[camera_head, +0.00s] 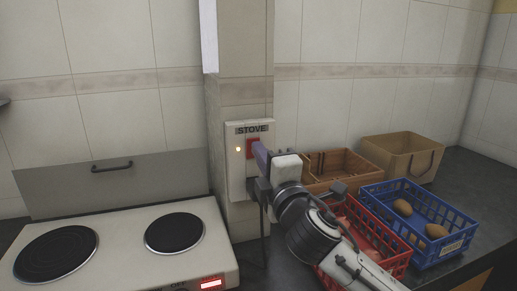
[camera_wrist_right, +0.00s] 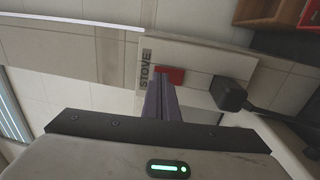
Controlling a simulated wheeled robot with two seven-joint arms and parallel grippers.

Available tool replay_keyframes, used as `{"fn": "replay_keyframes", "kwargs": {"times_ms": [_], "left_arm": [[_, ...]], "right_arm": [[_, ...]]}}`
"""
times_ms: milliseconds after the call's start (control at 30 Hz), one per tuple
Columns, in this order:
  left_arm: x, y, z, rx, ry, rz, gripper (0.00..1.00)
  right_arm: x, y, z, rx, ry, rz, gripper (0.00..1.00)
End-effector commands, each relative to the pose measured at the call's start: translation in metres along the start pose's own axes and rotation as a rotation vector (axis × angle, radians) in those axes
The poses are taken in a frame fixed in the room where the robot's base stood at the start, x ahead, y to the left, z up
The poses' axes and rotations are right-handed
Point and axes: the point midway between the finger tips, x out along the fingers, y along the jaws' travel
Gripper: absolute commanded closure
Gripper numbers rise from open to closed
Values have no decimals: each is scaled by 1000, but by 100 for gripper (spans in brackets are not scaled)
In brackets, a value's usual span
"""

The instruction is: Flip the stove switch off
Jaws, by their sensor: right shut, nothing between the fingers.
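The stove switch is a red rocker (camera_head: 252,148) on a pale wall plate (camera_head: 237,178) marked STOVE, fixed to the tiled pillar. An orange light glows on the plate left of the rocker. My right gripper (camera_head: 259,152) is shut and empty, its fingertips at the right edge of the red rocker. In the right wrist view the rocker (camera_wrist_right: 170,76) shows just beyond the shut fingertips (camera_wrist_right: 160,80); I cannot tell whether they touch. The white stove (camera_head: 125,250) has two dark hotplates and a lit red indicator at its front. My left gripper is not in view.
A black plug (camera_wrist_right: 230,94) with a cable sits in the plate below the rocker. Right of the pillar on the dark counter stand a red crate (camera_head: 398,262), a blue crate (camera_head: 412,213) with brown items, a wooden box (camera_head: 335,165) and a tan box (camera_head: 402,157).

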Motion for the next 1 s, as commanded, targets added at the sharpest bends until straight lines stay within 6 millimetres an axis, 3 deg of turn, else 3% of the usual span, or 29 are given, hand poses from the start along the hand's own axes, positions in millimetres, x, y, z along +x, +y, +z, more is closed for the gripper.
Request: {"fn": "replay_keyframes", "kwargs": {"times_ms": [233,1000], "left_arm": [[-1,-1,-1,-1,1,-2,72],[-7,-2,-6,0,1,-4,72]], "right_arm": [[13,0,0,1,1,0,100],[11,5,-3,2,6,-1,100]]}}
